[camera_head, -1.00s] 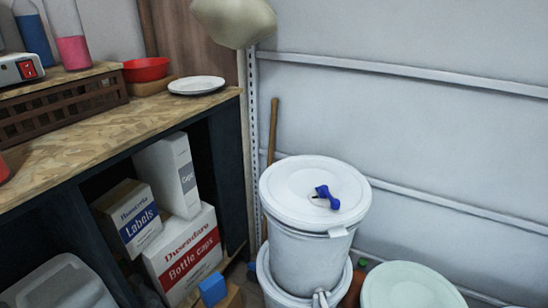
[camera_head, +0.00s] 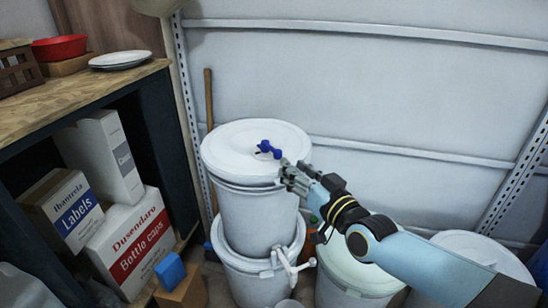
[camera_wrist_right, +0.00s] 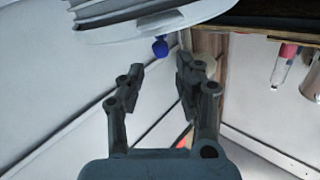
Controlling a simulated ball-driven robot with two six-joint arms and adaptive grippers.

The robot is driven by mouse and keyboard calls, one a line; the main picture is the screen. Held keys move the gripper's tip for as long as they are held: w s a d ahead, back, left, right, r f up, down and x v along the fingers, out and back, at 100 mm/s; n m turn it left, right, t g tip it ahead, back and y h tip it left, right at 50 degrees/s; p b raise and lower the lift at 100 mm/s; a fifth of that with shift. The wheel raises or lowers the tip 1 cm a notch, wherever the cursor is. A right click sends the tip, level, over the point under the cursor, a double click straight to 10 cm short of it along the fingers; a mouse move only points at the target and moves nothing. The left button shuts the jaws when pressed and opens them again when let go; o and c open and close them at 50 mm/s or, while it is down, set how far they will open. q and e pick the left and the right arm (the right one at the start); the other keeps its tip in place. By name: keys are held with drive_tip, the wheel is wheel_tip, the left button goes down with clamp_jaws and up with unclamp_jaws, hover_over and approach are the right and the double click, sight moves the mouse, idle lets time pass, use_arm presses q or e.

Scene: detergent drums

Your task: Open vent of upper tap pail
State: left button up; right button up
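The upper pail (camera_head: 258,220) is white and stands upright on a lower white pail (camera_head: 255,285). Its lid (camera_head: 230,150) carries a small blue vent (camera_head: 268,149). My right gripper (camera_head: 291,178) is at the lid's right rim, to the right of and nearer than the vent. In the right wrist view, which looks upside down, the gripper (camera_wrist_right: 160,75) has its fingers apart with nothing between them. The vent (camera_wrist_right: 160,47) shows there past the fingertips, against the lid (camera_wrist_right: 150,22). Whether the vent is open cannot be told. My left gripper is out of view.
A white tap (camera_head: 287,264) sticks out of the lower pail's front right. A pale-lidded drum (camera_head: 350,270) and another drum (camera_head: 480,248) stand to the right. A wooden stick (camera_head: 208,105) leans behind. The workbench (camera_head: 85,92) is at left. The wall behind has rails.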

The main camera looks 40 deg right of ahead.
sight(280, 157)
drive_tip(key=w, duration=0.2)
drive_tip(key=w+b, duration=0.1)
drive_tip(key=w, duration=0.2)
drive_tip(key=w+b, duration=0.1)
drive_tip(key=w, duration=0.1)
drive_tip(key=shift+w+d+f, duration=0.15)
drive_tip(key=shift+w+d, duration=0.1)
drive_tip(key=shift+w, duration=0.8)
clamp_jaws()
